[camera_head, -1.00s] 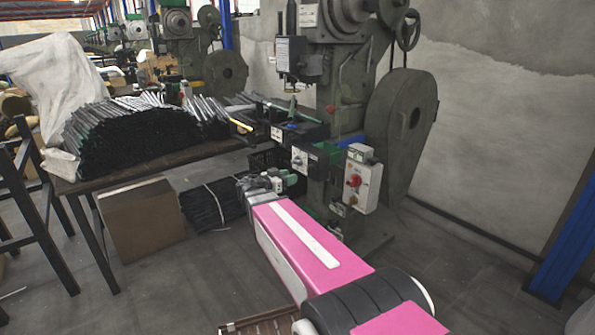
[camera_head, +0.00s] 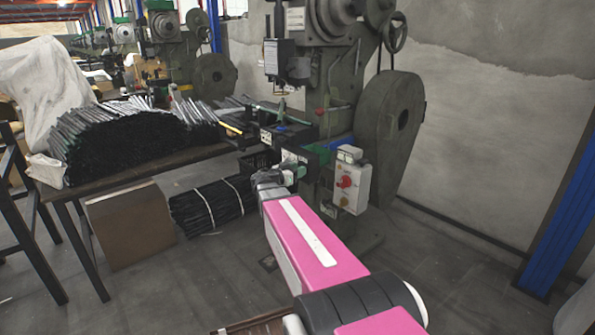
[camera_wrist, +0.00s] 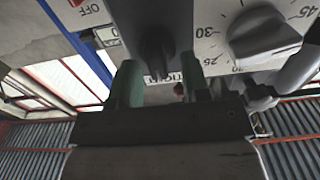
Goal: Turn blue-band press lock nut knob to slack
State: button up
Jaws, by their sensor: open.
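The press with a blue band (camera_head: 341,143) on its column stands at the back centre in the head view. A small panel box (camera_head: 293,157) sits at its front, partly hidden by my gripper (camera_head: 287,172). In the wrist view, a dark lever-like knob (camera_wrist: 156,40) juts from a light panel, with a partly hidden label reading like "TIGHT" below it. My gripper (camera_wrist: 160,68) is open, its two green fingers on either side of the knob's lower end. Whether they touch it I cannot tell. A grey dial knob (camera_wrist: 263,38) with numbers is to the right.
An "OFF" label (camera_wrist: 92,9) shows at upper left in the wrist view. A control box (camera_head: 350,182) with a red knob hangs right of the column. A table (camera_head: 140,166) with stacked rods is at left, with a cardboard box (camera_head: 130,226) below. Floor at right is clear.

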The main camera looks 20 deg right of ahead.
jog(key=shift+d, duration=0.1)
grip_shut()
dwell(0.3)
jog(key=shift+w+a+f+n, duration=0.1)
jog(key=shift+w+f+n, duration=0.15)
jog(key=shift+n, duration=2.7)
jog(key=shift+w+a+f+n, duration=0.1)
jog(key=shift+w+f+n, duration=0.15)
jog(key=shift+n, duration=2.75)
jog(key=shift+w+a+f+n, duration=0.15)
jog(key=shift+f+n, duration=0.1)
jog(key=shift+n, duration=2.7)
jog(key=shift+d, duration=0.1)
